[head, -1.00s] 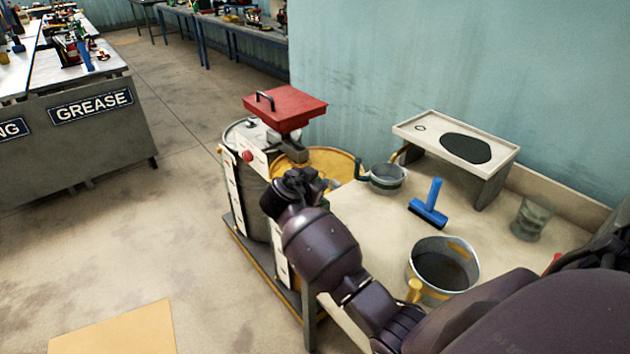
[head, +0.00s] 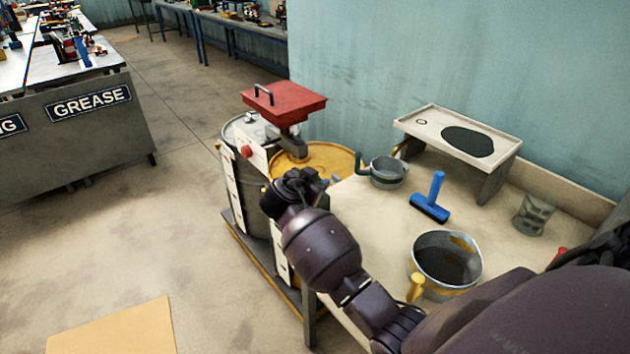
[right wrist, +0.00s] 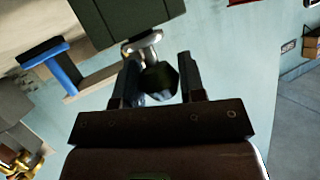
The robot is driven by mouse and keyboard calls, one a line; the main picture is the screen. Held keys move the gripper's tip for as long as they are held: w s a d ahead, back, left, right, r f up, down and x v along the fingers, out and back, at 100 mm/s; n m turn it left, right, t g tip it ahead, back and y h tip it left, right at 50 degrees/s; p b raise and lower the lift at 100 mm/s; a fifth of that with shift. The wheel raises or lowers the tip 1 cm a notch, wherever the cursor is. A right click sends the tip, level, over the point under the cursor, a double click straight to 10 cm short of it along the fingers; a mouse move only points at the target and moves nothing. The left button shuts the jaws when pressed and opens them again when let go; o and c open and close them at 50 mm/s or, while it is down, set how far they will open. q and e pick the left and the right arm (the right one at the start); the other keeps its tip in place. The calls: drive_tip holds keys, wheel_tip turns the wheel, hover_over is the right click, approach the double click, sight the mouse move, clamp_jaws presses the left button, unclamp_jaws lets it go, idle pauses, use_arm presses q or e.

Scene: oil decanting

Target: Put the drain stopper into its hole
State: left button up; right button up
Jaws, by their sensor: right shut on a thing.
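My right gripper (head: 297,182) is low beside the front of the drums, under the red box. In the right wrist view its two fingers (right wrist: 160,84) are closed on a dark, faceted knob (right wrist: 160,80), which looks like the drain stopper. A shiny metal piece (right wrist: 143,43) shows just beyond the knob, under a dark block; I cannot tell whether they touch. In the head view the gripper hides the knob. The stopper's hole cannot be made out. My left gripper is not in view.
A red box with a handle (head: 284,102) stands above a yellow drum top (head: 325,158). On the bench are a small pot (head: 388,174), a blue squeegee (head: 431,200), a metal bucket (head: 446,262), a glass jar (head: 534,214) and a raised tray (head: 410,127). Floor at left is mostly clear.

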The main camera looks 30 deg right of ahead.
drive_tip(key=shift+f, duration=0.15)
drive_tip(key=o, duration=1.1)
drive_tip(key=shift+a, duration=0.1)
drive_tip(key=v, duration=1)
drive_tip(key=shift+s+a, duration=0.1)
drive_tip(key=shift+a, duration=0.15)
